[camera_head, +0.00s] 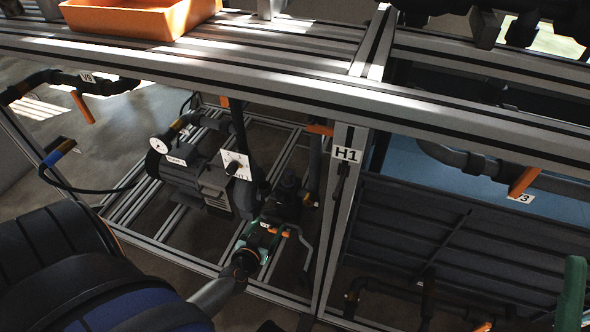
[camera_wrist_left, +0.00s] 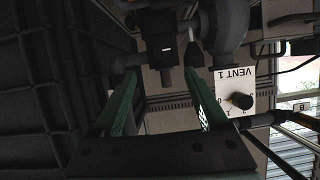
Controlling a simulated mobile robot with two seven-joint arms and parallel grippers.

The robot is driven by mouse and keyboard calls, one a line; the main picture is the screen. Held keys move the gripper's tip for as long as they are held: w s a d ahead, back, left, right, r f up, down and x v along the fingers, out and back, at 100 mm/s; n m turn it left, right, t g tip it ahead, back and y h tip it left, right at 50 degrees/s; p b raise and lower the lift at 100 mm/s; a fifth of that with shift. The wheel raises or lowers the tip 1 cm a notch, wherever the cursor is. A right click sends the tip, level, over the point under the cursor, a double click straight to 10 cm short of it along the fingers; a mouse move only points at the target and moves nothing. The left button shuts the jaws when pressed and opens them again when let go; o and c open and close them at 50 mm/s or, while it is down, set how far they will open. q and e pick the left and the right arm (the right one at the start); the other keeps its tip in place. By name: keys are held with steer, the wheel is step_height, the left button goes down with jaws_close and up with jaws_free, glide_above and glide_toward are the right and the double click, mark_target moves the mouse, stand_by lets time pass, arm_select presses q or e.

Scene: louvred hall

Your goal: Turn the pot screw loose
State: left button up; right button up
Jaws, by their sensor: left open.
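In the head view a dark pump (camera_head: 205,172) stands inside the lower frame, with a dark upright pot-like body (camera_head: 287,195) to its right. I cannot pick out the pot screw with certainty. My left gripper (camera_head: 270,236) reaches in just below this body and is small and dark there. In the left wrist view the two green fingers of my left gripper (camera_wrist_left: 162,76) stand wide apart with nothing held. Beyond them is a dark fitting (camera_wrist_left: 160,48) with a small white label. It lies roughly between the fingertips, with contact not visible.
A white VENT 1 plate (camera_wrist_left: 234,90) with a black knob is close right of the fingers. The H1 frame post (camera_head: 341,185) stands right of my gripper, and the long beam (camera_head: 300,85) passes above. A dark ribbed panel (camera_head: 460,245) fills the right side.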

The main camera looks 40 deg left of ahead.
mark_target(282, 204)
arm_select(q)
steer(key=b+x, duration=0.6)
steer(key=x, duration=0.5)
steer(key=shift+a+f, duration=0.2)
steer(key=shift+a, duration=0.05)
steer(key=shift+w+a, duration=0.15)
steer(key=shift+w, duration=0.35)
arm_select(e)
step_height(282, 204, down, 7)
steer(key=shift+w, duration=0.25)
arm_select(q)
jaws_close()
arm_select(e)
steer(key=shift+d+n, duration=0.1)
steer(key=shift+n, duration=0.2)
